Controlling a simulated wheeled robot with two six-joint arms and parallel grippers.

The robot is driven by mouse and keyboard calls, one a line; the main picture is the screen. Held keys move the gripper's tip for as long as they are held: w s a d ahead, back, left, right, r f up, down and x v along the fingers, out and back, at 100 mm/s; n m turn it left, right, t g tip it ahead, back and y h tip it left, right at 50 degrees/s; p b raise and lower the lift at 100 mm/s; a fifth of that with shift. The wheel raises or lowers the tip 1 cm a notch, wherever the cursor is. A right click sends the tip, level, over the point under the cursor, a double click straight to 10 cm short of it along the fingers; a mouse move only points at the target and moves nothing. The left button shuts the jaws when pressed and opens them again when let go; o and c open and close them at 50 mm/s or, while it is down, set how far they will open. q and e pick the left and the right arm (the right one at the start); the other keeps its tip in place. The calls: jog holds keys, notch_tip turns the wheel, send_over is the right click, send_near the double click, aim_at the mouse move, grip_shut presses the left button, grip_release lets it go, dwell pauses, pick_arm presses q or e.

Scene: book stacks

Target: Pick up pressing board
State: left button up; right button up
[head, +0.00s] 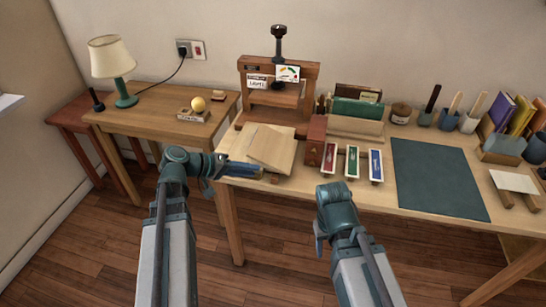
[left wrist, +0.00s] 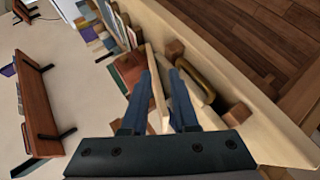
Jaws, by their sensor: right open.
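Pale wooden boards lie at the left end of the long table; the slanted upper one (head: 273,148) overlaps another (head: 243,142). I take these to be the pressing boards. My left gripper (head: 250,171) is at the table's front left edge, by the boards' near side. In the left wrist view, its two blue fingers (left wrist: 160,98) stand apart with a thin pale board (left wrist: 156,75) edge-on between them. A narrow gap shows on the right side, so it looks open around the board. My right gripper (head: 330,203) is empty in front of the table, its fingertips mostly hidden.
A wooden book press (head: 277,92) stands behind the boards. A side table (head: 150,115) with a lamp (head: 114,65) is at left.

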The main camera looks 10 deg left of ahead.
pick_arm(q)
jog(key=w+a+r+n+t+b, duration=0.1)
jog(key=a+r+n+t, duration=0.15)
jog(key=a, duration=0.45)
jog(key=b, duration=0.2)
send_near(264, 149)
jog(key=w+d+f, duration=0.1)
jog(key=w+d+f+t, duration=0.1)
jog(key=shift+d+f+m, duration=0.1)
jog(key=shift+f+m, duration=0.15)
jog(key=shift+f, duration=0.05)
jog(key=shift+w+d+f+h+b, duration=0.1)
jog(key=shift+w+d+h+b, duration=0.2)
jog(key=shift+w+d, duration=0.15)
pick_arm(e)
jog(key=shift+f, duration=2.25)
pick_arm(q)
jog(key=b+x, duration=0.1)
jog(key=x, duration=0.4)
jog(key=shift+d+f, duration=0.1)
grip_shut()
pick_arm(e)
jog(key=shift+f, duration=0.65)
